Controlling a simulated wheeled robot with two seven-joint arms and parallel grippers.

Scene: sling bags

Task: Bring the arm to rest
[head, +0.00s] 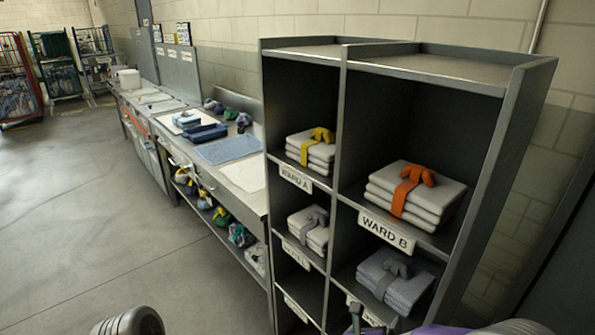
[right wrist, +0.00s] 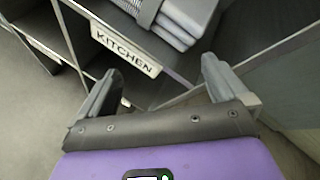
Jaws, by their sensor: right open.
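My right gripper (right wrist: 158,78) is open, with its two grey fingers spread and nothing between them. It is in front of the shelf label reading KITCHEN (right wrist: 125,50), and a bundle of grey folded cloth (right wrist: 178,20) sits above that label. In the head view only a purple and dark part of my right gripper shows at the bottom edge, in front of the lower right part of the rack. A grey rounded part of my left arm shows at the bottom left; the left gripper itself is out of view.
A grey shelf rack (head: 342,110) holds tied towel bundles, including an orange-banded one (head: 415,192) over WARD B and a yellow-banded one (head: 312,147) over WARD A. A steel counter (head: 248,176) with cloths runs back along the wall. The floor (head: 90,220) at left is clear.

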